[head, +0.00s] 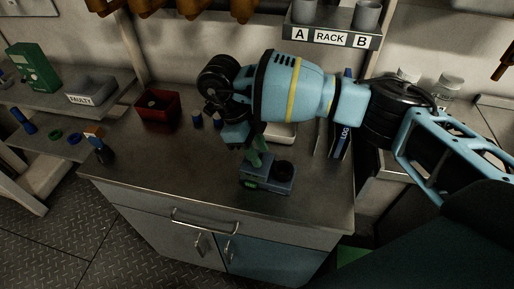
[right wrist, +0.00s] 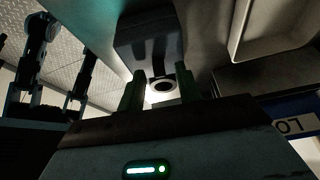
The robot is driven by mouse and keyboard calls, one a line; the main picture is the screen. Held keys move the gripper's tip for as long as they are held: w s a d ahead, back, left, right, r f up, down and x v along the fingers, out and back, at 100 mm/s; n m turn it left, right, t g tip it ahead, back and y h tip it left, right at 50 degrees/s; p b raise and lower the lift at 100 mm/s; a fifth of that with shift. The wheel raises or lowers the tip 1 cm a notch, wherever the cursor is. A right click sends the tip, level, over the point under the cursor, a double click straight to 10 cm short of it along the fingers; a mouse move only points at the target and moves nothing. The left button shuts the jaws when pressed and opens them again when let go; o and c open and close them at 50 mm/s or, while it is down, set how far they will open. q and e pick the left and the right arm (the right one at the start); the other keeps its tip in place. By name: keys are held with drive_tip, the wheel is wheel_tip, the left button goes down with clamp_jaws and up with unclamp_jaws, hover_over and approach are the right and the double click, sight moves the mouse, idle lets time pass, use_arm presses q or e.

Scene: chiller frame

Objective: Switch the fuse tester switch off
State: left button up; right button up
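The fuse tester (head: 268,187) is a small grey-blue box near the front of the metal worktop. It has a round black part (head: 284,168) on top at the right and a small green mark on its front left. My right gripper (head: 258,152) points down at the tester's left top, its green fingers close above or touching it; I cannot tell which. In the right wrist view the two fingers (right wrist: 161,92) stand apart, with a pale-rimmed dark round part (right wrist: 163,87) between or beyond them. The switch itself is not clear, partly hidden by the fingers. My left gripper is not in view.
A red bin (head: 157,107) and small dark blue cylinders stand behind left on the worktop. A pale tray (head: 281,133) lies behind the tester, a blue LOG binder (head: 342,140) to the right. The grey FAULTY bin (head: 91,92) is on the left shelf.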

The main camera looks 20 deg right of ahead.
drive_tip(key=shift+c, duration=0.2)
clamp_jaws()
